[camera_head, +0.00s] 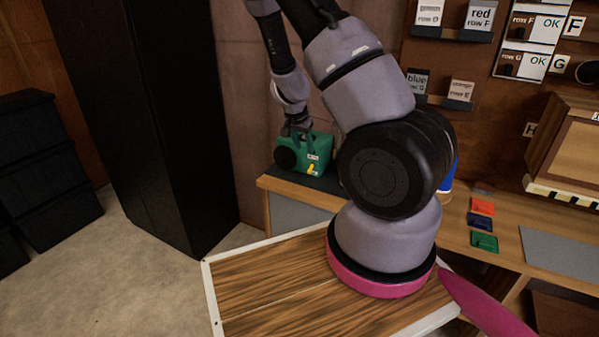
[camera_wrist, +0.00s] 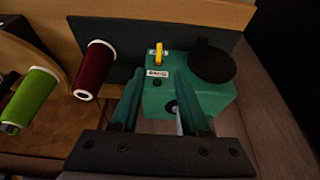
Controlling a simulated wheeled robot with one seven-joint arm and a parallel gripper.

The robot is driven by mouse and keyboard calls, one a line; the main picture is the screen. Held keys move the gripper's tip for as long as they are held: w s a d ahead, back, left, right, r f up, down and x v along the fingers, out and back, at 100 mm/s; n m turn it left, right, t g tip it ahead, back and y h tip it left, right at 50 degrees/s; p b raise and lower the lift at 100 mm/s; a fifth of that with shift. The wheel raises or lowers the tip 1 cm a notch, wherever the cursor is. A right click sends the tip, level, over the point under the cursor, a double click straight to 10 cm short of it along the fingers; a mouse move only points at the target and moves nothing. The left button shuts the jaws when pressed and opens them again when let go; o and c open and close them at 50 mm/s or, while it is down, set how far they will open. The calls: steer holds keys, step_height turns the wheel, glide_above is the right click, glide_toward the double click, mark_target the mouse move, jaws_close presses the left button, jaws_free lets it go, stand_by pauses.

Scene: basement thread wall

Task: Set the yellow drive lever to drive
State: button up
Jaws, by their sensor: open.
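The yellow drive lever (camera_wrist: 158,52) sticks up from the green machine (camera_wrist: 215,102), just beyond a small white label (camera_wrist: 157,73). In the head view the lever (camera_head: 311,169) is a small yellow spot on the green machine's (camera_head: 321,148) front, below the label. My gripper (camera_wrist: 157,82) is open over the machine. Its two fingers point toward the label and lever, and nothing is seen between them but the machine. The lever lies beyond the fingertips, apart from them. In the head view my gripper (camera_head: 297,124) is above the machine's top. The label text is too small to read.
A black round part (camera_wrist: 212,62) stands on the machine beside the lever. A dark red spool (camera_wrist: 95,70) and a green spool (camera_wrist: 30,100) are to the left in the wrist view. A tall black cabinet (camera_head: 150,110) stands left of the bench. Coloured cards (camera_head: 483,207) lie on the bench.

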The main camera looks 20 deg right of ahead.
mark_target(310, 170)
steer(key=x, duration=1.1)
steer(key=shift+f, duration=0.1)
steer(key=shift+s, duration=0.1)
jaws_close()
